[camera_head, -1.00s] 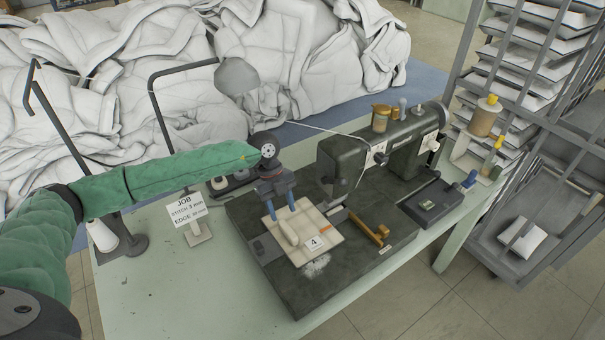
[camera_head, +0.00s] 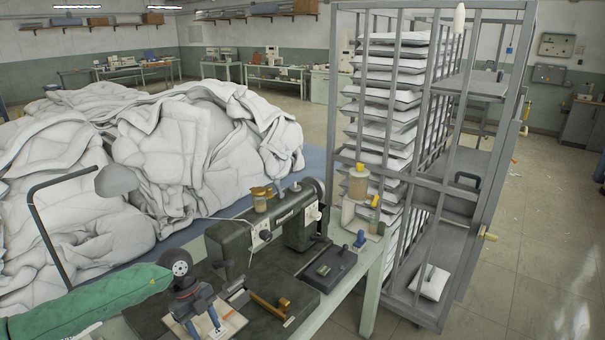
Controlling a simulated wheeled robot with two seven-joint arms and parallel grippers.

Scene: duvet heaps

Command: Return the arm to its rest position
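My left arm, in a green sleeve, comes in from the lower left. Its gripper (camera_head: 204,328) is over the pale square board (camera_head: 232,322) at the front of the sewing machine's dark bed. The two blue fingers stand apart, with no held thing visible between them. My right arm and gripper are not in view.
The dark sewing machine (camera_head: 262,238) stands on the pale green table (camera_head: 376,275). A lamp (camera_head: 115,181) stands behind my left arm. White duvet heaps (camera_head: 200,150) lie behind. A grey rack (camera_head: 432,190) with stacked white pads stands right; floor beyond it is open.

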